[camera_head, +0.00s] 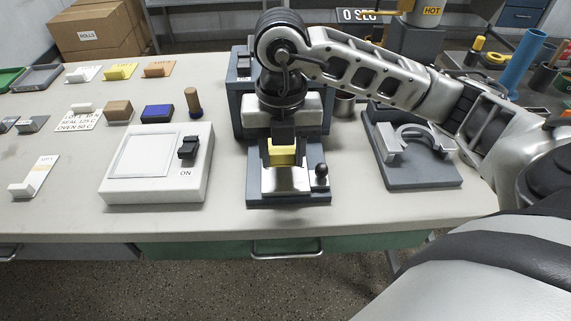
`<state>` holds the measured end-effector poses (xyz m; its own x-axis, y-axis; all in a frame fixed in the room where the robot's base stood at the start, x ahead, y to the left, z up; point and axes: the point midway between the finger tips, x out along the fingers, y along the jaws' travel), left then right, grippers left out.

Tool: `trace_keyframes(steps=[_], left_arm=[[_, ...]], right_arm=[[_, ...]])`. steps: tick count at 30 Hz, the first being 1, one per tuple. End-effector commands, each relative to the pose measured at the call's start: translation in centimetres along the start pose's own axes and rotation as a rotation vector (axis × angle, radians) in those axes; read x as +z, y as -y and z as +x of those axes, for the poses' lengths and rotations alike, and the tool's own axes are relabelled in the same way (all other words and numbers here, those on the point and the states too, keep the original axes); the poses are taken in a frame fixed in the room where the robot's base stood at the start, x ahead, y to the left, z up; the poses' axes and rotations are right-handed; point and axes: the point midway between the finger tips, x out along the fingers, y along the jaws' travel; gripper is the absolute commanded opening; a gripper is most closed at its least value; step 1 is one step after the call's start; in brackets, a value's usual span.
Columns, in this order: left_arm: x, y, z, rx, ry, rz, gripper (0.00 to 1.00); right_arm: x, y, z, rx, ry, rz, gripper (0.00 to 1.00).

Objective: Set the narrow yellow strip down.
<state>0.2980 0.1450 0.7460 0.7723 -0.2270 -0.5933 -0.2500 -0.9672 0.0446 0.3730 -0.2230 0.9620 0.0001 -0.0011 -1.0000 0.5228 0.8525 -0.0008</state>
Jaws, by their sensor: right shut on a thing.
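My right gripper (283,141) comes down from above at the middle of the table. It is shut on the narrow yellow strip (282,156), of which a short yellow piece shows just below the fingers. The strip is over the shiny plate (286,179) at the front of a blue-grey machine (241,104). I cannot tell whether the strip touches the plate. The fingers and arm hide part of the strip and of the machine. My left gripper is not in view.
A white device (157,190) with an ON switch stands to the left. A black knob (321,171) stands right of the plate, and a grey holder (420,174) farther right. Several tabbed cards, one yellow (120,72), lie at the back left.

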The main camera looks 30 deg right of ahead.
Motion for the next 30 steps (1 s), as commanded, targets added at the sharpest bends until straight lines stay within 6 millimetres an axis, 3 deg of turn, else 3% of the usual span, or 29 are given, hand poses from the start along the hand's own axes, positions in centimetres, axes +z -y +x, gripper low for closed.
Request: trace_keyframes(steps=[10,22,23,24,25,30], left_arm=[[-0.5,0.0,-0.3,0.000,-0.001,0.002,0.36],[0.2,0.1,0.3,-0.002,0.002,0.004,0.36],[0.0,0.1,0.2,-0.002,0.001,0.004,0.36],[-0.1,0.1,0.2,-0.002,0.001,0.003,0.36],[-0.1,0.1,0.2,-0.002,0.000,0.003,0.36],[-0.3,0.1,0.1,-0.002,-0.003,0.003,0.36]], right_arm=[[0.6,0.6,3.8,-0.001,-0.002,-0.001,0.20],[0.6,0.6,4.6,0.000,0.000,-0.001,0.20],[0.7,0.6,4.5,0.001,0.000,-0.001,0.46],[0.7,0.6,4.4,0.000,0.000,-0.001,0.57],[0.6,0.6,4.4,0.000,0.000,-0.001,0.62],[0.6,0.6,4.4,0.000,-0.001,-0.001,0.62]])
